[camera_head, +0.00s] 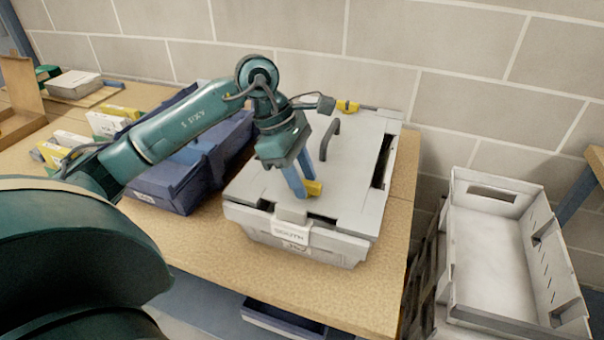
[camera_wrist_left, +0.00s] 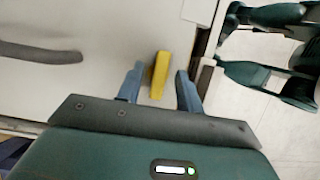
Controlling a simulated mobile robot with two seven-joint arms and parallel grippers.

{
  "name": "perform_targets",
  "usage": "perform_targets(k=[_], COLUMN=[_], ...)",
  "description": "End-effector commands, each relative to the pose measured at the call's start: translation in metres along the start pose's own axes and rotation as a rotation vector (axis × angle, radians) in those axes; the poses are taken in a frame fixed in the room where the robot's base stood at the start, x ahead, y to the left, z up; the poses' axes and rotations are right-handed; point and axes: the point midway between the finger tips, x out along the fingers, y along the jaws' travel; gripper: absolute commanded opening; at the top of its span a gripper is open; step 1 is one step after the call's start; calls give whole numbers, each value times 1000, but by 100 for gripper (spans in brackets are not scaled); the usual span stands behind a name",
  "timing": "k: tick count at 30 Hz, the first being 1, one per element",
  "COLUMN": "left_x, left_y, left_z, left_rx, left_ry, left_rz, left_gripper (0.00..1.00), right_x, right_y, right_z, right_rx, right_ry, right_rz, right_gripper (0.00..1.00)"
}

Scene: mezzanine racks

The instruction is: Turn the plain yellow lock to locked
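A grey box with a flat lid (camera_head: 275,178) stands on the wooden table, with a plain yellow lock (camera_head: 314,188) near its front edge. My left gripper (camera_head: 303,188) points down at this lock. In the left wrist view the yellow lock (camera_wrist_left: 159,75) stands between the two blue fingers (camera_wrist_left: 158,90), which are apart. A second yellow lock (camera_head: 347,106) is at the lid's back edge. The fingers partly hide the front lock in the head view. My right gripper is not in view.
A dark handle (camera_head: 329,138) rises from the lid. A blue bin (camera_head: 175,185) stands close on the left. A white crate (camera_head: 490,240) is to the right, below the table's edge. Bare table (camera_head: 285,283) lies in front of the box.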

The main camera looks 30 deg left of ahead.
Motion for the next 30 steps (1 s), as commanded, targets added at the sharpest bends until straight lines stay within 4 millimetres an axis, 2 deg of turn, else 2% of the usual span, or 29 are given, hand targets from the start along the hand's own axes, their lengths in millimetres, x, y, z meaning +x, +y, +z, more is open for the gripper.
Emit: perform_targets(k=[1,14,30], left_x=[0,0,-1], left_y=[0,0,-1], left_z=[0,0,-1], left_rx=[0,-1,-1], left_ry=[0,0,1], left_rz=[0,0,1], left_gripper=[34,0,0], right_x=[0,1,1], right_y=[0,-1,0], right_z=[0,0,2], right_rx=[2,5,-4], right_ry=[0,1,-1], right_rz=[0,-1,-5], right_gripper=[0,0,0])
